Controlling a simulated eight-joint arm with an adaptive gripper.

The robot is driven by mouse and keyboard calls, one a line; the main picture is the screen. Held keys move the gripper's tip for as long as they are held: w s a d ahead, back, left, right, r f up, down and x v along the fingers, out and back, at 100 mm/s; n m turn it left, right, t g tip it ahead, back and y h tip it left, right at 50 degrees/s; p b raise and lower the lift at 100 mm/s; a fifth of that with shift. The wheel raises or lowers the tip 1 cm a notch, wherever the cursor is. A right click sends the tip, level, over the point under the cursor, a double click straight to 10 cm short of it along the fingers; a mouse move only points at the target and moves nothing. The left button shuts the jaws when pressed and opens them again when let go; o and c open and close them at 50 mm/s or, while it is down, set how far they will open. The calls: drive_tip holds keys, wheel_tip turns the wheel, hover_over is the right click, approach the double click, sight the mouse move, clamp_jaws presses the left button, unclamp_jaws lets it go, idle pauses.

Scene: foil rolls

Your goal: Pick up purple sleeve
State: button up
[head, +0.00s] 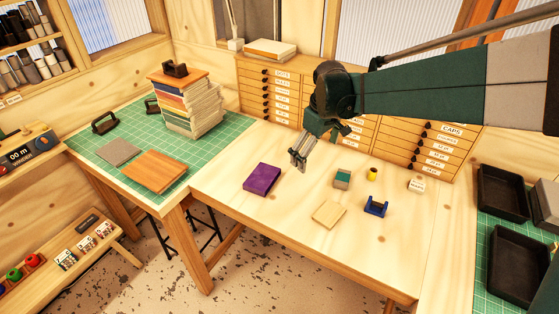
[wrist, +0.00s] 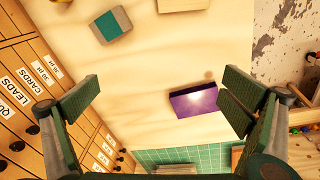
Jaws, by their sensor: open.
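The purple sleeve (head: 262,178) is a flat purple block lying on the pale wooden table, left of centre in the head view. In the wrist view the purple sleeve (wrist: 194,100) lies between the two fingers, nearer the right finger, with a bright glare on its top. My gripper (head: 298,162) hangs above the table, to the right of and beyond the sleeve in the head view. In the wrist view my gripper (wrist: 158,98) has its fingers spread wide apart, with nothing held between them.
A teal and grey block (head: 342,179), a yellow cylinder (head: 372,174), a blue holder (head: 376,206), a white labelled block (head: 416,185) and a tan square (head: 329,214) stand right of the sleeve. Labelled drawers (head: 395,141) line the back. A book stack (head: 193,108) stands on the green mat, left.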

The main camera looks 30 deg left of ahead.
drive_tip(key=s+a+f+n+p, duration=0.15)
drive_tip(key=a+f, duration=0.25)
drive_tip(key=a, duration=0.7)
drive_tip(key=n+g+h+p, duration=0.1)
drive_tip(key=n+p, duration=0.2)
approach(261, 176)
drive_tip(key=shift+w+d+f, duration=0.35)
drive_tip(key=shift+d+f, duration=0.2)
drive_tip(key=shift+d, duration=0.05)
drive_tip(key=shift+s+a+f, duration=0.25)
drive_tip(key=shift+a+f, duration=0.1)
drive_tip(key=shift+a, duration=0.15)
drive_tip(key=shift+f, duration=0.1)
drive_tip(key=shift+f, duration=1.2)
drive_tip(key=shift+f, duration=0.1)
drive_tip(key=shift+f, duration=2.5)
